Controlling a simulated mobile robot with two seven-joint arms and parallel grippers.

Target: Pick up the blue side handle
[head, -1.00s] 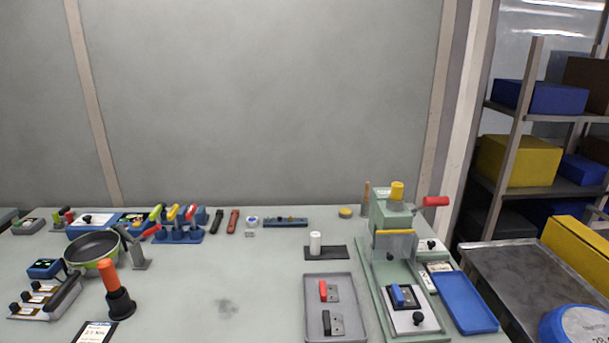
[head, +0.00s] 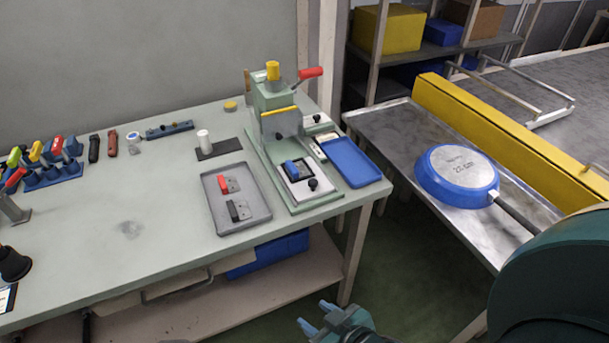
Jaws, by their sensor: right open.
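The blue side handle (head: 292,168) sits in a dark holder on the white plate at the front of the green press (head: 273,114). My right gripper (head: 317,317) is at the bottom of the head view, in front of the table edge and well apart from the handle. Its two fingers are apart, with nothing between them. My left gripper is not in view.
A grey tray (head: 259,216) with a red handle (head: 223,184) and a black handle (head: 233,213) lies left of the press. An empty blue tray (head: 351,162) lies right of it. A blue pan (head: 455,177) rests on the metal conveyor table (head: 394,134) beside a yellow rail (head: 505,137).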

